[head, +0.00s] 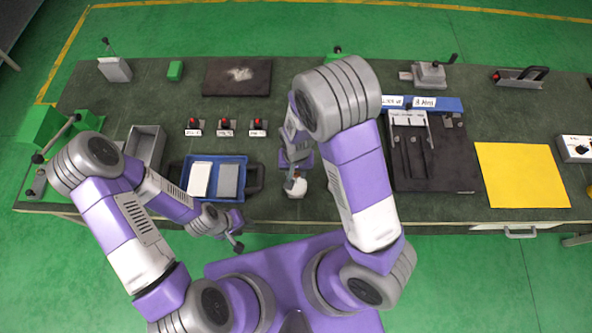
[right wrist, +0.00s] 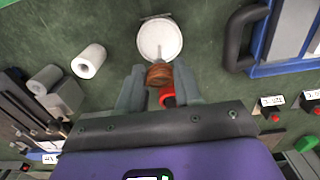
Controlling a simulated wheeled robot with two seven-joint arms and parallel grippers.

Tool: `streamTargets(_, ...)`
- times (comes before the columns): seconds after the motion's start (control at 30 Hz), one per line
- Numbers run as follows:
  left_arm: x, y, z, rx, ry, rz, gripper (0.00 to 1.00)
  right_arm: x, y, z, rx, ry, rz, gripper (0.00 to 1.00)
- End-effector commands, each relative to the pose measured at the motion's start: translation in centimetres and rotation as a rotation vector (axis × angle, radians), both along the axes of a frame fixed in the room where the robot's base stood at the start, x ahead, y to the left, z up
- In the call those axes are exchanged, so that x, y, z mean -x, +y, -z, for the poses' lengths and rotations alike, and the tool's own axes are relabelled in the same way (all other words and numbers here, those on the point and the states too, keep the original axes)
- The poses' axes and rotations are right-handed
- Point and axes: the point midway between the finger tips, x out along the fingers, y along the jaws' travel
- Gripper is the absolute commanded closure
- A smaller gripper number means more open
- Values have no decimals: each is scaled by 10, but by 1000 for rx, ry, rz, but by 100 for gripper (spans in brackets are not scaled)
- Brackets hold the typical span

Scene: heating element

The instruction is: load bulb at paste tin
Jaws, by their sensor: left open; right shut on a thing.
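The paste tin appears to be the round white open container (right wrist: 160,38) just beyond my right fingertips in the right wrist view; it shows small in the head view (head: 296,188). My right gripper (right wrist: 158,88) is shut on a piece with a brown ribbed part (right wrist: 159,75) and a red ring, probably the bulb. A thin pale tip lies over the tin's white surface; I cannot tell whether it touches. In the head view the right gripper (head: 296,170) is partly hidden by its arm. My left gripper (head: 236,243) is open and empty off the table's front edge.
A blue tray (head: 215,160) with two flat pieces stands left of the tin. A dark fixture (head: 455,165) and yellow mat (head: 520,175) are right.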

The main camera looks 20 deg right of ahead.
Motion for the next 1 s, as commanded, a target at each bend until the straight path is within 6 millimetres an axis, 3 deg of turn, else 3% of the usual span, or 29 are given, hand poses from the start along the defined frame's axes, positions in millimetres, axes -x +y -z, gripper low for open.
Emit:
streamTargets(0.53, 0, 0, -42, 0, 0, 0, 57, 0, 0, -48, 0, -1, 0, 96)
streamTargets(1.0, 0, 0, -43, 0, 0, 0, 57, 0, 0, -50, 0, -1, 0, 96)
